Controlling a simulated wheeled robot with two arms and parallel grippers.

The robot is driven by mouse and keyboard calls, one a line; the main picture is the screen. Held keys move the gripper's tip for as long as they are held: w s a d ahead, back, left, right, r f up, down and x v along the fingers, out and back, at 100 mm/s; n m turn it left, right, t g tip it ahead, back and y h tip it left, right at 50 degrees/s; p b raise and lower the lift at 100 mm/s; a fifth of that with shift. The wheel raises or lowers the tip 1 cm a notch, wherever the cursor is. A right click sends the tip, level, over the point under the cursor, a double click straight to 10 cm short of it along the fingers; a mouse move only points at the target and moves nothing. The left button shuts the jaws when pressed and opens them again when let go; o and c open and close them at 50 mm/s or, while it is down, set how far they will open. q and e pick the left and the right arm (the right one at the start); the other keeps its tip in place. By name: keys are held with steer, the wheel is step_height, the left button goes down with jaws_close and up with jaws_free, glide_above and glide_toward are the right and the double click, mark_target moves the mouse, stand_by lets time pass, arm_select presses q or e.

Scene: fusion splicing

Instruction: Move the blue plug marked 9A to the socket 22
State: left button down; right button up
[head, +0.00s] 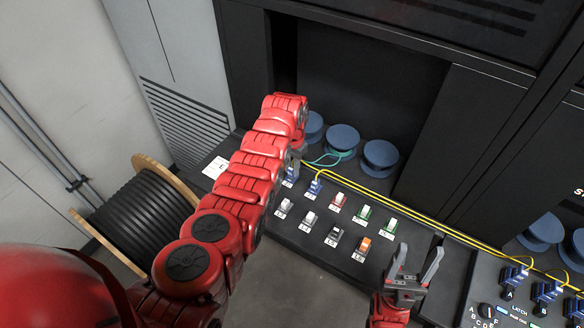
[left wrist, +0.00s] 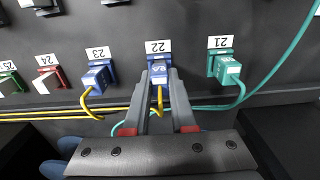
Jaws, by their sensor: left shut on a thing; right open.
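In the left wrist view, a blue plug (left wrist: 158,78) with a yellow cable sits at the socket labelled 22 (left wrist: 158,47). The view is upside down, and the marking on the plug is too small to read surely. My left gripper (left wrist: 159,82) is shut on this plug, one finger on each side. In the head view my left gripper (head: 296,160) is mostly hidden by my red arm, at the back row of the panel. My right gripper (head: 418,256) is open and empty, in front of the panel's right part.
At socket 23 is another blue plug (left wrist: 97,77) with a yellow cable; at 21 is a teal plug (left wrist: 228,68). Red, green, white and orange plugs fill nearby sockets. Yellow cables (head: 430,220) run right to a panel with blue plugs (head: 513,275). Blue spools (head: 342,138) stand behind.

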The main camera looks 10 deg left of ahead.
arm_select(q)
steer(key=shift+f+b, duration=0.45)
steer(key=shift+f, duration=0.1)
steer(key=c, duration=0.7)
jaws_free()
steer(key=shift+o, duration=0.2)
steer(key=shift+r, duration=0.55)
step_height(320, 180, up, 8)
steer(key=b, duration=0.3)
steer(key=shift+w, duration=0.1)
step_height(320, 180, up, 8)
steer(key=p, duration=0.9)
steer(key=shift+r, duration=0.2)
